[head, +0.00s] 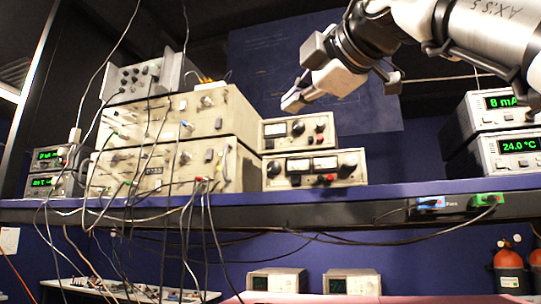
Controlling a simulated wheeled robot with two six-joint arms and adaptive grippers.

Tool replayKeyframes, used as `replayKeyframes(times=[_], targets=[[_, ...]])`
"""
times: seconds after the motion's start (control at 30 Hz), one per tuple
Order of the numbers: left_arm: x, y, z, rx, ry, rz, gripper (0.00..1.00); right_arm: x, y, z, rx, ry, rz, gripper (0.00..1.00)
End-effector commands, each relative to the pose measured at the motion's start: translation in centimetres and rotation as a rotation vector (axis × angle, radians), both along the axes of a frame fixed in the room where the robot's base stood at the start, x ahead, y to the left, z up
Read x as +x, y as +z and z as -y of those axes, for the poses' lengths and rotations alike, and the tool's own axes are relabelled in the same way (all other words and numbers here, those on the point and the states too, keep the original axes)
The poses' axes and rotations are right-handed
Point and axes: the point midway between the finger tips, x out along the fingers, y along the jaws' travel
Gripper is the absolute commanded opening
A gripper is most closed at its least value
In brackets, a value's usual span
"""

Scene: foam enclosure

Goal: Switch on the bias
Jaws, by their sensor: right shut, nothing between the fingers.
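My right gripper (290,103) comes in from the upper right and is shut and empty. Its tip appears just above or in front of the upper beige meter unit (327,127), which has a round-cornered dial and dark knobs. A wider beige unit (345,168) with two meters, a knob and a red terminal sits below it. Both stand on the blue-edged shelf (380,193). I cannot read any label marking the bias, and the switch positions are too small to tell. I cannot tell whether the gripper touches anything. My left gripper is out of view.
Large beige instrument racks (170,118) with many hanging cables stand left of the meter units. Units with green displays (505,145) stand at the right. Blue and green connectors (430,203) sit on the shelf's front edge. The shelf is clear between the meter units and the right-hand displays.

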Motion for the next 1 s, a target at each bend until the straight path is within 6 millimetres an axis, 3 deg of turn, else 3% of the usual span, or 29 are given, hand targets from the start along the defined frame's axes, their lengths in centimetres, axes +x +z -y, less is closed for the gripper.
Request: replayKeyframes(times=[0.27,0.63,0.8,1.0], targets=[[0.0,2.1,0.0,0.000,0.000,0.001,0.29,2.3,0.2,-1.2,-0.001,0.000,-0.007,0.00],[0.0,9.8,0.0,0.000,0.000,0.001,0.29,9.1,0.1,-4.6,-0.001,0.000,-0.011,0.00],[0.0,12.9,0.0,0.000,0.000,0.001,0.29,11.6,-0.4,-3.7,0.003,-0.001,-0.009,0.00],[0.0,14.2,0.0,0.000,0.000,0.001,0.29,12.8,-1.2,-3.3,0.001,-0.001,-0.006,0.00]])
